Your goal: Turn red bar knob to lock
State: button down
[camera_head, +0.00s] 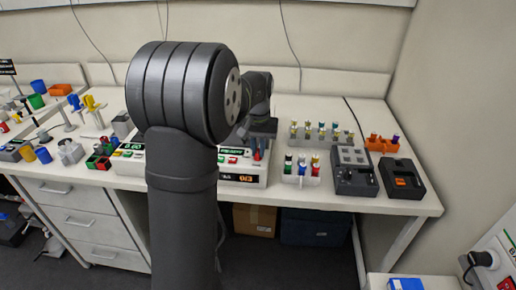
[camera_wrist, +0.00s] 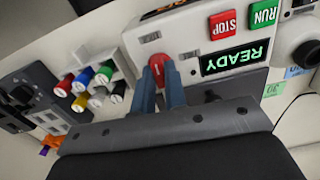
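The red bar knob (camera_wrist: 163,70) is on the front panel of a white device (camera_wrist: 185,42), between my two blue-grey fingers. In the head view, the white device (camera_head: 240,181) stands near the table's front edge, and my arm covers part of it. My gripper (camera_wrist: 162,76) has one finger on each side of the knob. The fingers are close together, and red fills the gap at their tips. I cannot tell whether they press on the knob. In the head view, my gripper (camera_head: 262,146) is small and partly hidden.
The device's display (camera_wrist: 234,57) reads READY, beside a red STOP button (camera_wrist: 222,24) and a green RUN button (camera_wrist: 264,12). A white rack of coloured-cap vials (camera_head: 301,172) stands right of it. Grey devices (camera_head: 353,172) are farther right.

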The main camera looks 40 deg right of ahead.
aim_at(258, 151)
jog(key=shift+n, duration=0.5)
jog(key=c, duration=1.5)
grip_release()
jog(key=shift+o, duration=0.2)
notch_tip(258, 151, up, 18)
jog(key=shift+f, duration=0.25)
jog(key=shift+f, duration=0.1)
notch_tip(258, 151, down, 17)
jog(key=shift+f, duration=0.2)
